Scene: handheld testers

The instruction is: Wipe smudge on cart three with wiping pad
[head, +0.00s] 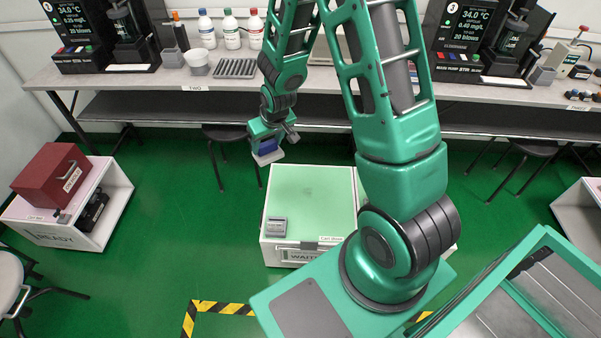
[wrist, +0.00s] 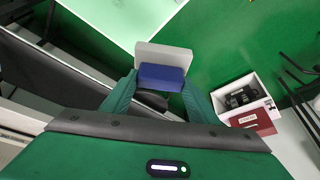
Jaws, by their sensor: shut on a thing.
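My gripper (head: 266,145) is shut on the wiping pad, which has a blue body (head: 267,147) and a pale grey face. In the wrist view the pad (wrist: 162,73) sits between the two green fingers. My gripper is in the air near the back left corner of cart three (head: 312,190), apart from its top. Cart three is a low white cart with a pale green top, labelled "Cart three" on its front edge; part of its top shows in the wrist view (wrist: 115,18). I cannot make out a smudge on it. My arm hides its right side.
A small grey device (head: 274,227) stands at the front left of cart three's top. A white cart (head: 90,225) with a red box (head: 52,178) is at the left. A long bench (head: 150,82) with bottles and instruments runs behind. Stools stand under it. Green floor is clear left of cart three.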

